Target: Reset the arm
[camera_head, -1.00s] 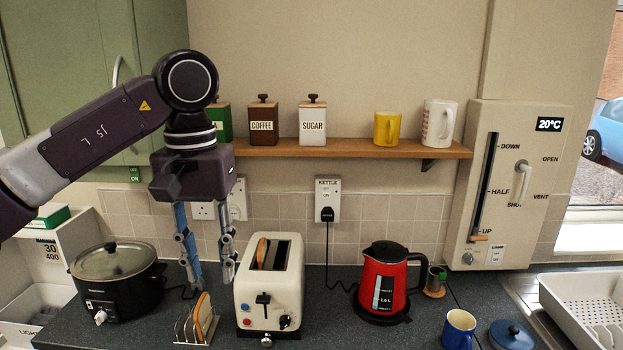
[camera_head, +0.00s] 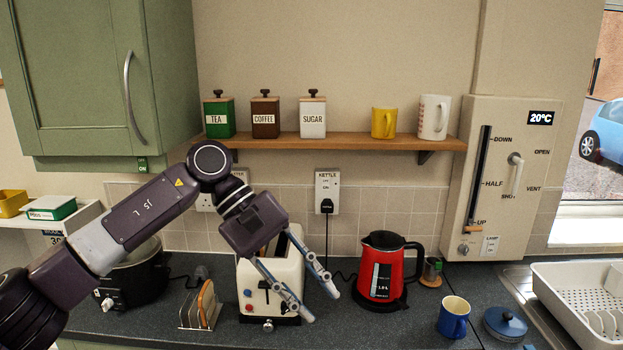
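My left arm reaches in from the left, and my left gripper (camera_head: 322,306) hangs in front of the cream toaster (camera_head: 250,299), its fingers pointing down and to the right. The fingers are spread apart with nothing between them. They partly cover the toaster's front and right side, and I cannot tell whether they touch it. A toast rack (camera_head: 199,317) holding bread (camera_head: 206,300) stands left of the toaster. My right gripper is out of view.
The red kettle (camera_head: 382,270) stands close right of my gripper. A blue mug (camera_head: 453,317), a blue lid (camera_head: 505,323) and a dish rack (camera_head: 578,300) are further right. A black slow cooker (camera_head: 148,283) is behind my forearm. The shelf (camera_head: 350,143) holds canisters and mugs.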

